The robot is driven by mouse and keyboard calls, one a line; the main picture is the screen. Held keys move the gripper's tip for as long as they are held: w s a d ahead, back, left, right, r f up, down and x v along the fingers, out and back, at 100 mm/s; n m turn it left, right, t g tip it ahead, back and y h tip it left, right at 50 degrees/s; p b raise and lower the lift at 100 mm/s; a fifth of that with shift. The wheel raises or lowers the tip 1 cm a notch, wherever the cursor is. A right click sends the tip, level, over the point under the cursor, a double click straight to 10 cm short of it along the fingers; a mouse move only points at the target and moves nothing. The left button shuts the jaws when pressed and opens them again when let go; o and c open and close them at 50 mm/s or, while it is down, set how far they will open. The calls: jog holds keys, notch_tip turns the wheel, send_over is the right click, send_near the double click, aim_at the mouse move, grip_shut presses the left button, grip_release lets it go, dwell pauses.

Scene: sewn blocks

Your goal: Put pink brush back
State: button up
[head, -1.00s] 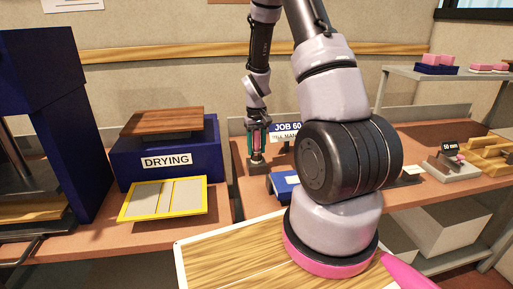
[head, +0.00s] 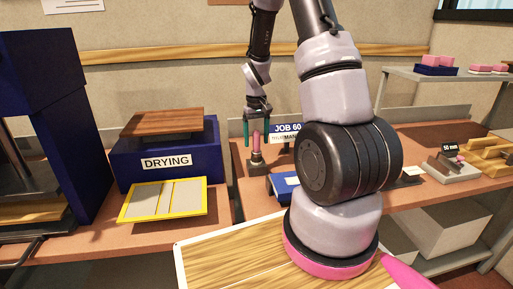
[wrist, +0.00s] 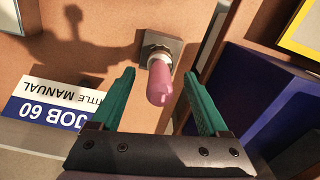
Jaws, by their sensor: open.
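The pink brush (head: 256,142) stands upright, its pink end up, in a small dark holder (head: 256,165) on the back bench. In the wrist view, the brush (wrist: 160,85) points toward the camera from its square grey holder (wrist: 163,44). My gripper (head: 257,143) is above the holder, with its teal fingers apart on either side of the brush. In the wrist view, my gripper (wrist: 159,76) shows clear gaps between both fingers and the brush. The brush's lower end is hidden in the holder.
A JOB 60 sign (head: 287,128) and a blue manual (head: 283,187) are close to the holder's right. A blue DRYING box (head: 128,160) and a yellow-framed panel (head: 135,203) are to the left. A wooden board (head: 225,262) lies in front.

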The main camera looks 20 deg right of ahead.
notch_tip(320, 180, up, 7)
jog(key=shift+r, duration=0.2)
jog(key=s+a+r+m+t+y, duration=0.1)
jog(key=s+a+r+m+t, duration=0.1)
jog(key=s+r, duration=0.9)
jog(key=s+a+r+m+t+y, duration=0.1)
jog(key=s+a+r+t, duration=0.4)
jog(key=s+r, duration=0.5)
notch_tip(320, 180, up, 4)
jog(key=shift+s+a+f+m, duration=0.15)
jog(key=shift+s+a+m, duration=0.25)
jog(key=shift+a, duration=0.2)
jog(key=shift+d, duration=0.15)
